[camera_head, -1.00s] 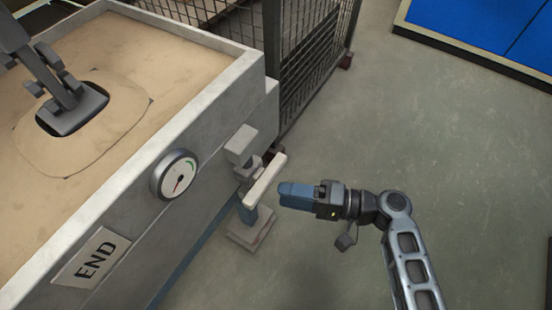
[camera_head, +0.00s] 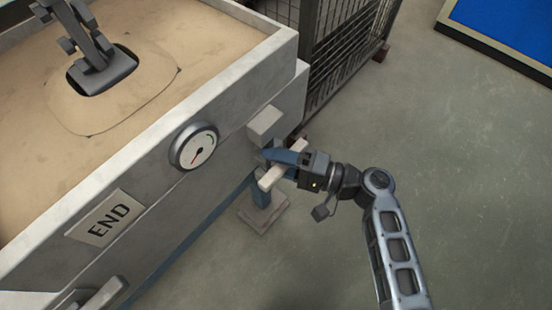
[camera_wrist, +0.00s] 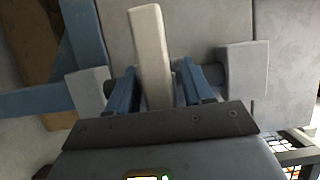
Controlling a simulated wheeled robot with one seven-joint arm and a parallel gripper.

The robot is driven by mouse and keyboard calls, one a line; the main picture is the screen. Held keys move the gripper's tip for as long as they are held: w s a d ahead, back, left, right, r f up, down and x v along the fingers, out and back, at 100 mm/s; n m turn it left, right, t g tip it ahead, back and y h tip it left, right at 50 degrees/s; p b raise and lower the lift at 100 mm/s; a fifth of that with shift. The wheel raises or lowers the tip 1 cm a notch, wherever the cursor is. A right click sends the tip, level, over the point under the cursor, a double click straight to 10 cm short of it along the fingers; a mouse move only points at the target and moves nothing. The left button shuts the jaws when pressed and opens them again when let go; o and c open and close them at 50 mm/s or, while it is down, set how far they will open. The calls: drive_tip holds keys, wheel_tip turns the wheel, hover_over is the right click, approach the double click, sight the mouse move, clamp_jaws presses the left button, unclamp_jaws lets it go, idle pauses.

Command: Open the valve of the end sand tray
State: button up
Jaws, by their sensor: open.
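The end sand tray (camera_head: 185,112) is a grey box filled with sand, with a sign (camera_head: 105,222) reading END and a round gauge (camera_head: 194,147) on its side. The valve handle (camera_head: 271,177) is a pale bar near the tray's right corner, and it also shows in the wrist view (camera_wrist: 150,50). My gripper (camera_head: 279,158) is at the handle with its blue fingers open. In the wrist view the handle lies between the two fingers of my gripper (camera_wrist: 160,84). I cannot tell whether either finger touches it.
A grey block (camera_head: 264,122) sits by the valve, and a small footing (camera_head: 264,213) stands on the floor below. A dark mesh fence (camera_head: 345,45) rises behind. A dark grey fixture (camera_head: 100,68) stands in the sand. The floor (camera_head: 465,170) at right is clear.

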drive_tip(key=shift+c, duration=0.4)
clamp_jaws()
drive_tip(key=shift+n, duration=0.3)
drive_tip(key=n+h, duration=0.1)
drive_tip(key=n+b, duration=0.1)
drive_tip(key=n, duration=0.1)
drive_tip(key=shift+d+f+h, duration=0.1)
drive_tip(key=shift+f+h, duration=0.1)
drive_tip(key=shift+h, duration=0.2)
drive_tip(key=n+h+b, duration=0.1)
drive_tip(key=n, duration=0.2)
drive_tip(key=shift+f+n+h, duration=0.15)
drive_tip(key=shift+n+h, duration=0.15)
drive_tip(key=n+t+h+b, duration=0.1)
drive_tip(key=n, duration=0.1)
drive_tip(key=n+t+h, duration=0.1)
drive_tip(key=shift+w+d+f+n+b, duration=0.1)
drive_tip(key=shift+f+n+b, duration=0.05)
drive_tip(key=shift+n+b, duration=0.25)
drive_tip(key=shift+w+d+n+t+h+b, duration=0.1)
drive_tip(key=shift+n+t+h+b, duration=0.55)
drive_tip(key=shift+n, duration=0.55)
